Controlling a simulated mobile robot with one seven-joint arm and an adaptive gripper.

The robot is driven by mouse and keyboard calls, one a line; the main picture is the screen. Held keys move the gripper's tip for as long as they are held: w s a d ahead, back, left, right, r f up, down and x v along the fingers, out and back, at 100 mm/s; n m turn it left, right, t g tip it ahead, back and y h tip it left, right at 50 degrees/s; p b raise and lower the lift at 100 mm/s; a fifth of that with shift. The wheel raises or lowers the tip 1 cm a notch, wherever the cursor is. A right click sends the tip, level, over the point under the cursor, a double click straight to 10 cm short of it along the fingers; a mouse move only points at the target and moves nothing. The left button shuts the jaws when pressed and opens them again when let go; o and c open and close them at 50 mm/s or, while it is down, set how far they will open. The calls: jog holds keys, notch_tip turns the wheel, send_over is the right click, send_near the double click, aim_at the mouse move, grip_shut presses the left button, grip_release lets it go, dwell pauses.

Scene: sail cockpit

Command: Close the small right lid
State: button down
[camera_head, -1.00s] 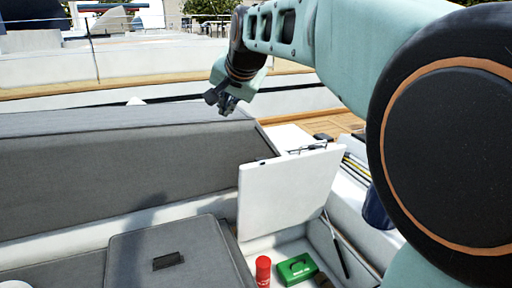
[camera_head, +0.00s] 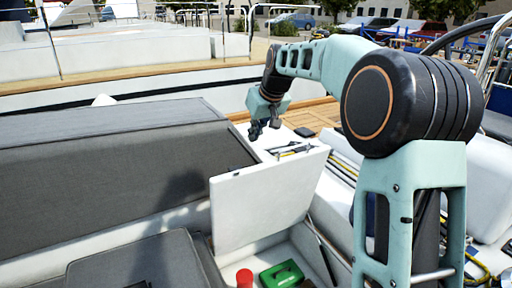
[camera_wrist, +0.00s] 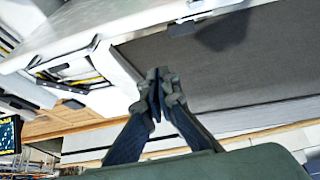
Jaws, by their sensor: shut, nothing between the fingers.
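The small right lid (camera_head: 268,200) is a white square panel standing raised, tilted up over an open locker, in the head view. A dark latch piece sits near its upper left corner. My gripper (camera_head: 262,131) is above and beyond the lid's top edge, apart from it in the picture, with its fingers pointing down. In the wrist view my gripper (camera_wrist: 157,92) has its fingertips together with nothing between them. A white panel that looks like the lid (camera_wrist: 120,22) crosses the top of that view; the fingertips look clear of it.
Inside the open locker are a red can (camera_head: 244,279) and a green box (camera_head: 282,275). A grey cushioned backrest (camera_head: 100,165) stands left, with a grey seat lid (camera_head: 130,262) below. Small dark tools (camera_head: 290,150) lie behind the lid. Lines and rails are on the right.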

jog(key=f, duration=0.2)
jog(key=w+f, duration=0.1)
jog(key=f, duration=0.5)
jog(key=shift+w+a+f, duration=0.25)
jog(key=shift+w+a, duration=0.05)
jog(key=shift+a, duration=0.1)
jog(key=shift+s+d+f, duration=0.15)
jog(key=shift+s, duration=0.25)
jog(key=shift+f, duration=0.15)
